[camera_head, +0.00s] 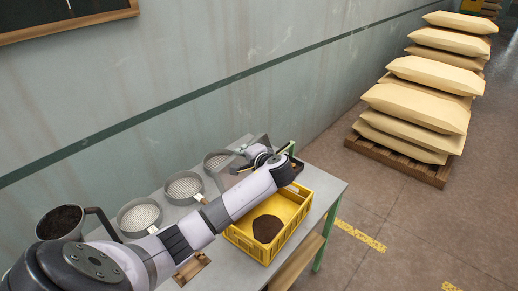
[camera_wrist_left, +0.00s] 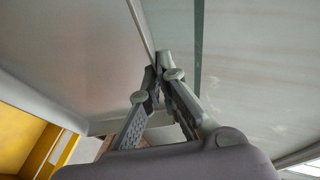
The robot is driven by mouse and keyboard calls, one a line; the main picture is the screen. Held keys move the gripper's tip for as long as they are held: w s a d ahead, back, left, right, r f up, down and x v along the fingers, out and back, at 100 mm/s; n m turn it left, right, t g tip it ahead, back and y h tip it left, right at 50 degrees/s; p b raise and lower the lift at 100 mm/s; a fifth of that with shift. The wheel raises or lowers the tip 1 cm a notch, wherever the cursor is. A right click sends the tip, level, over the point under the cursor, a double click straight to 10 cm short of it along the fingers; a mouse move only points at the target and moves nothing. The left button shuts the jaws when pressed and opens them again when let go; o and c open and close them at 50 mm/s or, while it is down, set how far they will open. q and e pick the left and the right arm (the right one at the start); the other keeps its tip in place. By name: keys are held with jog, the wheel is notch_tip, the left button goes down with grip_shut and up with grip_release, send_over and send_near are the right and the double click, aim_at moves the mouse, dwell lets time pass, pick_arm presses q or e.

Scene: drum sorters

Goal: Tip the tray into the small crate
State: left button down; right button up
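The small crate (camera_head: 237,238) is yellow and stands on the table's right part, with a dark heap of soil (camera_head: 267,228) inside. My left arm reaches over the crate's far left side. My left gripper (camera_head: 257,151) is beyond the crate, at a grey, thin-walled tray (camera_head: 240,153) that is partly hidden by the arm. In the left wrist view the gripper's fingers (camera_wrist_left: 162,75) come together on the thin edge of the tray (camera_wrist_left: 75,50). The crate (camera_wrist_left: 58,150) shows at lower left there. My right gripper is out of view.
Round sieves (camera_head: 184,188) stand along the table (camera_head: 325,187) by the wall. A pot of dark soil (camera_head: 60,223) is at the left. A wooden block (camera_head: 192,268) lies near the front. Stacked sacks (camera_head: 415,105) stand on a pallet at right; the floor between is clear.

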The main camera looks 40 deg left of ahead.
pick_arm(q)
jog(key=a+f+n+h+b, duration=0.1)
jog(key=a+f+h+b, duration=0.4)
jog(key=a, duration=0.4)
jog(key=a+f+n+g+h+b, duration=0.1)
jog(key=a+f+n+h+b, duration=0.1)
jog(key=a+f+h+b, duration=0.3)
jog(key=a+f+h, duration=0.2)
jog(key=a+f, duration=0.1)
jog(key=a, duration=0.1)
jog(key=shift+b, duration=0.3)
jog(key=shift+s+r, duration=0.15)
jog(key=shift+r, duration=0.05)
notch_tip(320, 180, up, 4)
jog(key=p, duration=0.3)
jog(key=shift+f+p, duration=0.1)
jog(key=shift+p, duration=0.3)
